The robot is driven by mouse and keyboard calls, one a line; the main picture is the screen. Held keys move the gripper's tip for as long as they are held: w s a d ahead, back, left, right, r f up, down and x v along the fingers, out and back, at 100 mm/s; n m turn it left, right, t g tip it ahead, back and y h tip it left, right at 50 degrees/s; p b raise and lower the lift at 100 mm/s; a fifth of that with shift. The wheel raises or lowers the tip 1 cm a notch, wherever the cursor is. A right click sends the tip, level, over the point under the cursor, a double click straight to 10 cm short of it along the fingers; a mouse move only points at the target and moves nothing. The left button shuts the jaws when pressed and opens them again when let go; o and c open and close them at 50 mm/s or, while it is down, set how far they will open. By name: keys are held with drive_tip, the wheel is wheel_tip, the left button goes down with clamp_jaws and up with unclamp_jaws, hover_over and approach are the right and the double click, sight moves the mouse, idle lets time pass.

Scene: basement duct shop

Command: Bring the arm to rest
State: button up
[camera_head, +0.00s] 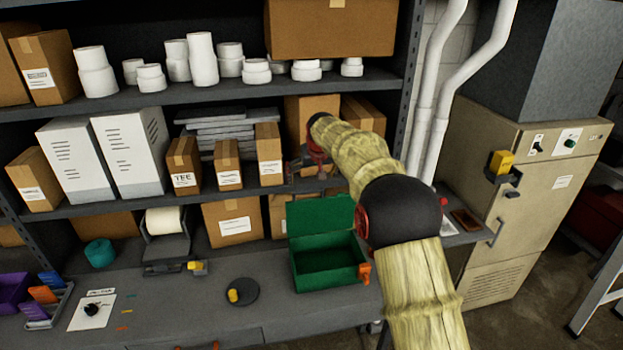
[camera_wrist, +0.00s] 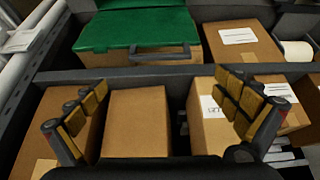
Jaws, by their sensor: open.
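My arm (camera_head: 372,175), wrapped in a yellowish sleeve with a dark joint, reaches from the lower right up to the shelf. My gripper (camera_head: 312,162) is at its far end, in front of the middle shelf and partly hidden by the arm. In the wrist view my gripper (camera_wrist: 160,84) has its two padded fingers spread wide. Nothing is held between them. A plain cardboard box (camera_wrist: 137,122) shows beyond the gap, with more boxes on either side.
An open green box (camera_head: 329,267) stands on the workbench (camera_head: 200,312) below my gripper. A dark disc (camera_head: 243,293) with a yellow piece lies left of it. White fittings (camera_head: 200,58) line the upper shelf. A beige cabinet (camera_head: 520,195) and white pipes (camera_head: 432,85) stand at right.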

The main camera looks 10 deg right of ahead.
drive_tip(key=s+f+g, duration=0.2)
drive_tip(key=s+f, duration=0.4)
drive_tip(key=f, duration=0.1)
drive_tip(key=s+f+b, duration=0.3)
drive_tip(key=s+b, duration=0.4)
drive_tip(key=s, duration=1)
drive_tip(key=s+f+t+b, duration=0.1)
drive_tip(key=s+f+b, duration=0.3)
drive_tip(key=s, duration=1.3)
drive_tip(key=s+f+b, duration=0.3)
drive_tip(key=s+b, duration=0.8)
drive_tip(key=s, duration=0.6)
drive_tip(key=shift+s+f+t, duration=0.2)
drive_tip(key=shift+f+t, duration=0.1)
